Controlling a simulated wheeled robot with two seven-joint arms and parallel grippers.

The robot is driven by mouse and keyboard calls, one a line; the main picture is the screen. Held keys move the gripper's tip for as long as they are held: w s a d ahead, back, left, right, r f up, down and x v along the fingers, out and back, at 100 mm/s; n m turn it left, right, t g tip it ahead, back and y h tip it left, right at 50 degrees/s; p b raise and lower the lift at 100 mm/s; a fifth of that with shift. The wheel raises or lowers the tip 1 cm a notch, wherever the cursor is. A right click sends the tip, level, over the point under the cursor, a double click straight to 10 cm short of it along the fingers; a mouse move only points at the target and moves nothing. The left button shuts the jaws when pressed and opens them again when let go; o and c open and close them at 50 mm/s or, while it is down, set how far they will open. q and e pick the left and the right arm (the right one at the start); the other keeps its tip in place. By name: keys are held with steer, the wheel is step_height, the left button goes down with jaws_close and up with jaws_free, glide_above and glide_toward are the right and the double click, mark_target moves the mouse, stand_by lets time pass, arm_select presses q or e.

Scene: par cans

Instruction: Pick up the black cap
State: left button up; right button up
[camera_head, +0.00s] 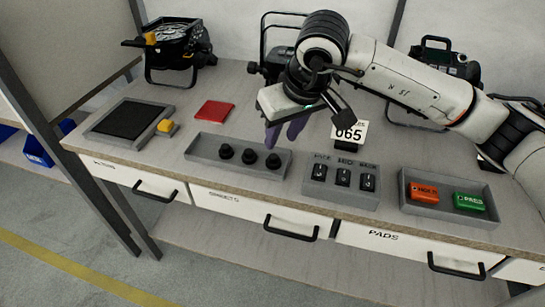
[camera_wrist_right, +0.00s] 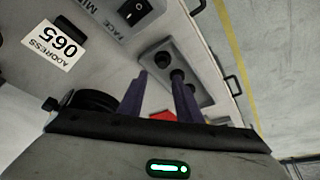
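Three small black caps stand in a row in a shallow grey tray (camera_head: 213,157) near the table's front: a left cap (camera_head: 227,151), a middle cap (camera_head: 249,156) and a right cap (camera_head: 273,161). My right gripper (camera_head: 284,134) hangs above and behind the tray's right end, its purple fingers pointing down. In the wrist view its fingers (camera_wrist_right: 169,88) are apart with nothing held between them, and a black cap (camera_wrist_right: 162,60) shows just beyond the tips. The fingers hide part of the tray there. My left gripper is in neither view.
A grey switch box (camera_head: 341,182) stands right of the tray, then a tray (camera_head: 449,213) with an orange block (camera_head: 424,193) and a green block (camera_head: 469,202). Stage lights (camera_head: 175,48) stand behind.

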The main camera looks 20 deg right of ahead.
mark_target(274, 156)
steer(key=x, duration=0.7)
steer(key=shift+s+a+f, duration=0.15)
steer(key=shift+f, duration=0.25)
steer(key=shift+c, duration=0.4)
steer(key=c, duration=0.6)
